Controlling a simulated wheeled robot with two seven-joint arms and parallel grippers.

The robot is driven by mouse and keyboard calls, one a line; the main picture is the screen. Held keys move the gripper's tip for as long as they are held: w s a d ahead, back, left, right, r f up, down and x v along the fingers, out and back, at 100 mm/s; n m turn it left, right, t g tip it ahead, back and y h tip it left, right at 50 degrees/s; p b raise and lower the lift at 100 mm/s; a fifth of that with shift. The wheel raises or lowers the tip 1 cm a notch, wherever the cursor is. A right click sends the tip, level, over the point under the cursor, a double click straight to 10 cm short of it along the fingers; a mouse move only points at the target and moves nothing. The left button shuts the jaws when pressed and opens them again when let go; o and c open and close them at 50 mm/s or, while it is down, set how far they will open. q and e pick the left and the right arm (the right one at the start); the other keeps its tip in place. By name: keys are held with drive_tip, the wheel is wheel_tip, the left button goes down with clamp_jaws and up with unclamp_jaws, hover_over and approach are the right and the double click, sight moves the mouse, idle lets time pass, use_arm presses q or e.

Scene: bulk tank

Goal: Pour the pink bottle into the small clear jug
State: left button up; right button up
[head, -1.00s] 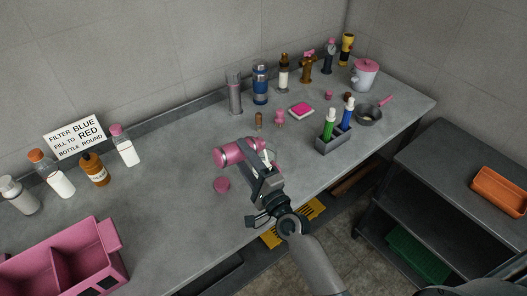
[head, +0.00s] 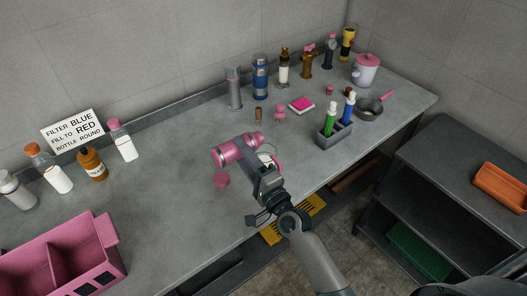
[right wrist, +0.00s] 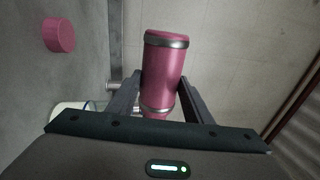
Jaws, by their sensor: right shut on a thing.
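The pink bottle (head: 228,155) is held above the counter in my right gripper (head: 247,147), lying about level in the head view. In the right wrist view the bottle (right wrist: 165,72), with its metal bands, sits between both fingers of the gripper (right wrist: 160,92). The small clear jug (head: 270,159) seems to stand just behind and right of the gripper, mostly hidden by it. A clear rim, likely the jug's (right wrist: 72,107), shows at the left in the wrist view. I cannot tell whether liquid is flowing. My left gripper is out of view.
A round pink lid (head: 221,180) lies on the counter below the bottle. A pink divided bin (head: 118,262) stands front left. A grey holder (head: 334,139) with green and blue bottles stands to the right. Bottles and a sign (head: 73,131) line the back left.

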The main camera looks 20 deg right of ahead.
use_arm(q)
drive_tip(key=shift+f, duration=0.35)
use_arm(e)
drive_tip(key=shift+a+f+n, duration=0.1)
drive_tip(key=shift+n, duration=0.7)
drive_tip(key=shift+y, duration=0.3)
